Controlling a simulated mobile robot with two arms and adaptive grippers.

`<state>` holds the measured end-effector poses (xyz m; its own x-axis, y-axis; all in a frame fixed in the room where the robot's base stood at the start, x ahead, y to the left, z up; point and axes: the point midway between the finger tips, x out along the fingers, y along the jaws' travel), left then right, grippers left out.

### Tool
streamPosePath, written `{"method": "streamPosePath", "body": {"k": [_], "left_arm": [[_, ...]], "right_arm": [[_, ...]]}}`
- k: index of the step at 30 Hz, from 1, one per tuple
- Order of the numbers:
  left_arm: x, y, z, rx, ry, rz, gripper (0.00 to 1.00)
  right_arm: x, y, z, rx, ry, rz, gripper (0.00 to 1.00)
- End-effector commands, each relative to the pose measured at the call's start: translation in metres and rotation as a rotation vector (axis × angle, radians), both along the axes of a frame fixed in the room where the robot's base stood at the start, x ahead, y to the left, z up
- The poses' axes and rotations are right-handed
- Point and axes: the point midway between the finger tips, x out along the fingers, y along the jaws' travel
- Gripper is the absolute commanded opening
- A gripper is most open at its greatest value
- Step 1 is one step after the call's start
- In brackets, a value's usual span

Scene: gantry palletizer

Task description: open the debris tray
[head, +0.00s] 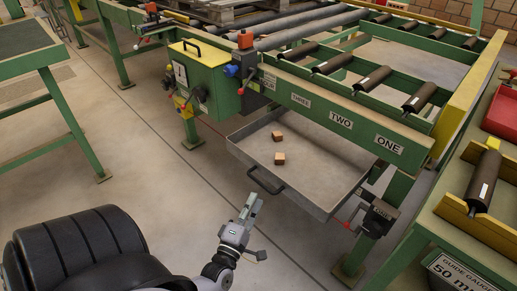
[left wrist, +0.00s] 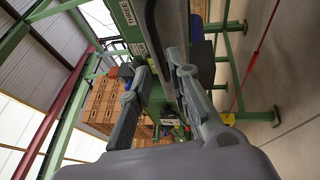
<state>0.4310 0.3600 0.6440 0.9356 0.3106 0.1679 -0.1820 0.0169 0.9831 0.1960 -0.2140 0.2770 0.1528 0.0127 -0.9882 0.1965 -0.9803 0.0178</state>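The debris tray (head: 318,196) is a shallow grey metal tray below the green beam marked THREE, TWO, ONE. Much of it shows in front of the beam; two small brown blocks (head: 279,147) lie in it. Its black bar handle (head: 265,181) is on the front wall, near the left corner. My left gripper (head: 253,201) is just below and in front of the handle, seemingly apart from it. In the left wrist view its two fingers (left wrist: 152,68) are spread, with the grey tray wall (left wrist: 168,35) beyond and between them. My right gripper is not in view.
Roller conveyors (head: 335,62) stand above and behind the tray. A green control box (head: 202,75) with levers is to the left. A red-handled latch block (head: 378,218) and green leg are beside the tray's right corner. The floor (head: 150,150) left of the tray is clear.

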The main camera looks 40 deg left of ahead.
Motion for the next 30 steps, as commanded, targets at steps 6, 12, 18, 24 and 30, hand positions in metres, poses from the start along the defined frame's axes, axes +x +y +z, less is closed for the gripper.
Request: {"method": "streamPosePath", "body": {"k": [6, 12, 18, 24, 30], "left_arm": [[-0.035, -0.012, -0.007, 0.0, 0.002, -0.001, 0.18], [-0.046, -0.016, -0.008, 0.0, -0.001, -0.001, 0.18], [-0.047, -0.016, -0.008, 0.0, -0.001, -0.001, 0.18], [-0.047, -0.016, -0.008, 0.001, -0.001, -0.001, 0.18], [-0.045, -0.018, -0.008, 0.006, 0.006, -0.006, 0.18]], "right_arm": [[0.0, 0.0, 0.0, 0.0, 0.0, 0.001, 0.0], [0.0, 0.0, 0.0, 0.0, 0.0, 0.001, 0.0], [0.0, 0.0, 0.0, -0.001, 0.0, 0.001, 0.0], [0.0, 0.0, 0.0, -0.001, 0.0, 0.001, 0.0], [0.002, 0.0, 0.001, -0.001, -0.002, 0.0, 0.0]]}}
